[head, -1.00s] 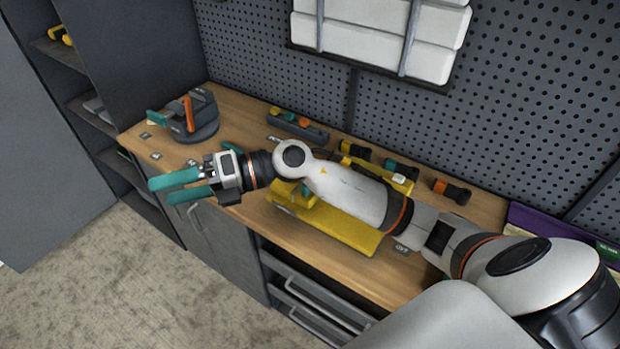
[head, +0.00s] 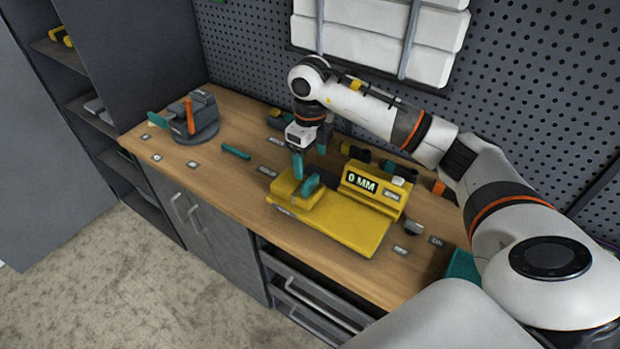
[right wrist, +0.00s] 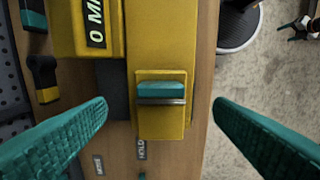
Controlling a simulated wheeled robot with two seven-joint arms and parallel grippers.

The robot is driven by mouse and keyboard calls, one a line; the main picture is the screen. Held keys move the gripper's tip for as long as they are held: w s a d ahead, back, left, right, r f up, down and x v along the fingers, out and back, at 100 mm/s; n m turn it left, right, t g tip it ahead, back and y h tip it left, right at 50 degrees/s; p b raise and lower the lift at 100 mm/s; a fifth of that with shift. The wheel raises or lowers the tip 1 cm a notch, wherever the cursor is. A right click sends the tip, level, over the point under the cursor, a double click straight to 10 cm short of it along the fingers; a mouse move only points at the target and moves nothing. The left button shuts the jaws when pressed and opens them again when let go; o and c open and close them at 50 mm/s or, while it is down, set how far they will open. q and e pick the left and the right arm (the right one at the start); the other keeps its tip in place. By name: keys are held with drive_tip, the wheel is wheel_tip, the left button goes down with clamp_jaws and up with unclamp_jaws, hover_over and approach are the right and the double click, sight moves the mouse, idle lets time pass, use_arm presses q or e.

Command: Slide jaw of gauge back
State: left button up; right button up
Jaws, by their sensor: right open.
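The yellow gauge (head: 352,228) lies on the workbench, with "0 MM" on its display (head: 362,184). Its sliding jaw (head: 291,205) is a yellow block with a teal grip (head: 310,186) at the gauge's left end. The jaw also shows in the right wrist view (right wrist: 160,121), with its teal grip (right wrist: 160,91) between my fingers in the picture. My right gripper (head: 310,155) points down above and behind the jaw, open and empty; its spread fingers also show in the right wrist view (right wrist: 160,108).
A grey vise (head: 192,118) with an orange handle stands at the far left. A loose teal bar (head: 236,152) and several small labels lie on the bench. Dark and coloured tools line the back below the pegboard (head: 540,90). The bench left of the gauge is mostly clear.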

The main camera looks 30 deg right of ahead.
sight(311, 180)
use_arm(q)
wheel_tip(311, 180, up, 2)
drive_tip(key=shift+r+p, duration=0.15)
drive_tip(key=shift+p, duration=0.75)
use_arm(e)
wheel_tip(311, 180, down, 8)
drive_tip(key=shift+f, duration=0.15)
